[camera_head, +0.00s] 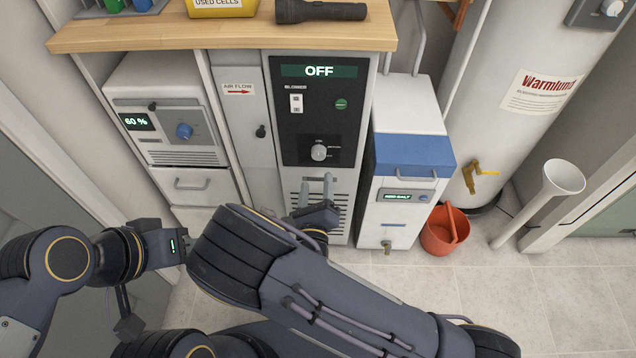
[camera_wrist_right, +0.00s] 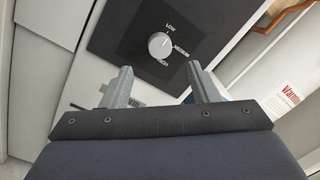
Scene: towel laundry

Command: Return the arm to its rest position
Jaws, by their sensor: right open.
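My right gripper (camera_head: 317,186) is in front of the lower part of the grey blower cabinet, below its round dial (camera_head: 319,152). In the right wrist view its two fingers (camera_wrist_right: 163,84) are spread apart with nothing between them. The dial (camera_wrist_right: 159,45), marked low, medium and high, sits just beyond the fingertips, apart from them. My right arm (camera_head: 340,290) stretches across the front of the picture. My left arm's wrist and hand (camera_head: 158,246) are at the lower left; its fingers cannot be made out clearly.
The blower display (camera_head: 319,71) reads OFF. A white unit (camera_head: 155,105) showing 60 % stands left, and a white and blue unit (camera_head: 410,160) right. A red bucket (camera_head: 440,236), a tank (camera_head: 535,60) and a white funnel pipe (camera_head: 540,205) stand further right. A wooden shelf (camera_head: 220,32) overhangs above. Floor is clear at lower right.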

